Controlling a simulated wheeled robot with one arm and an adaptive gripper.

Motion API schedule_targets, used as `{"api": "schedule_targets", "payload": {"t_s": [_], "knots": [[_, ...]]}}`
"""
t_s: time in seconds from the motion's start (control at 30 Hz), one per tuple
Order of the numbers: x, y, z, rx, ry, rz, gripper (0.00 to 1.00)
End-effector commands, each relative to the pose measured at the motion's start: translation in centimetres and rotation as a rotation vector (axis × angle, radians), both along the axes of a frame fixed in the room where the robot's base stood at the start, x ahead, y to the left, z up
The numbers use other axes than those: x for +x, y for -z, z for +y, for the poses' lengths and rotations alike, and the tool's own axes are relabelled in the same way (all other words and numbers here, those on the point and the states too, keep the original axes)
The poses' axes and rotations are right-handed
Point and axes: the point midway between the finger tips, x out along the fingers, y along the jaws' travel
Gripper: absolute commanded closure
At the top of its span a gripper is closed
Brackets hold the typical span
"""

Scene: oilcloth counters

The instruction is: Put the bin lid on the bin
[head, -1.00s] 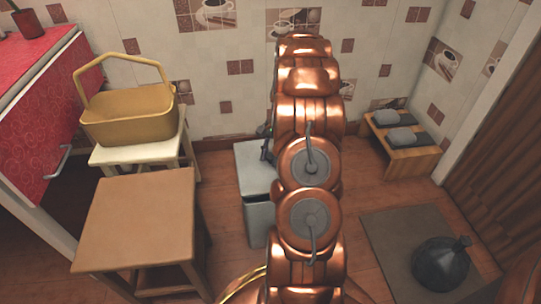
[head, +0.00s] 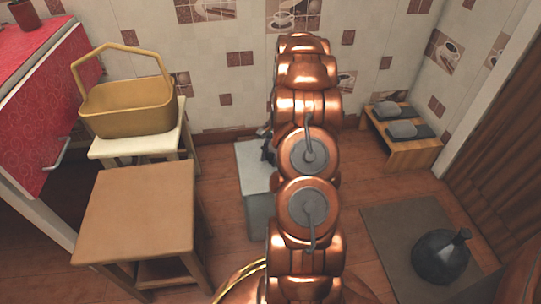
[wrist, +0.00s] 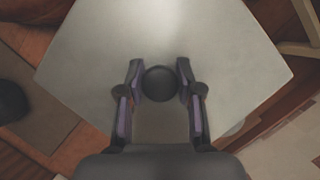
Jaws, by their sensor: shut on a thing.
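The bin (head: 260,212) is a grey box on the floor, partly hidden behind my arm in the head view. The bin lid (head: 250,154) is a flat grey plate that appears level on top of the bin, with no gap showing at the visible edge. In the wrist view the lid (wrist: 215,45) fills most of the picture, and its round black knob (wrist: 159,83) sits between the fingers. My gripper (wrist: 160,75) is shut on this knob. In the head view only a dark bit of my gripper (head: 267,148) shows beside the arm.
A wooden stool (head: 135,215) and a cream stool (head: 110,145) with a yellow basket (head: 128,110) stand left. A low wooden bench (head: 405,155) is at the back right. A dark vase (head: 440,257) stands on a grey mat (head: 385,225). The tiled wall is close behind the bin.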

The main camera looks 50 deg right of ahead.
Motion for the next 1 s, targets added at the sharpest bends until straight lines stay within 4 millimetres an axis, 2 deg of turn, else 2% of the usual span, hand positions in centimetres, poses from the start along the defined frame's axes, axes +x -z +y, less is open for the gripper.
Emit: {"api": "schedule_targets", "payload": {"t_s": [0.07,0.1,0.33,0.73,0.87,1.0], "knots": [[0.0,0.0,0.0,0.000,0.000,0.000,1.00],[0.0,0.0,0.0,0.000,0.000,0.000,0.61],[0.0,0.0,0.0,0.000,0.000,0.000,0.37],[0.1,-0.4,-0.2,-0.001,0.000,-0.001,0.36],[0.2,-1.7,-0.8,-0.004,0.001,-0.004,0.36],[0.5,-4.1,-1.9,-0.005,0.001,-0.006,0.36]]}}
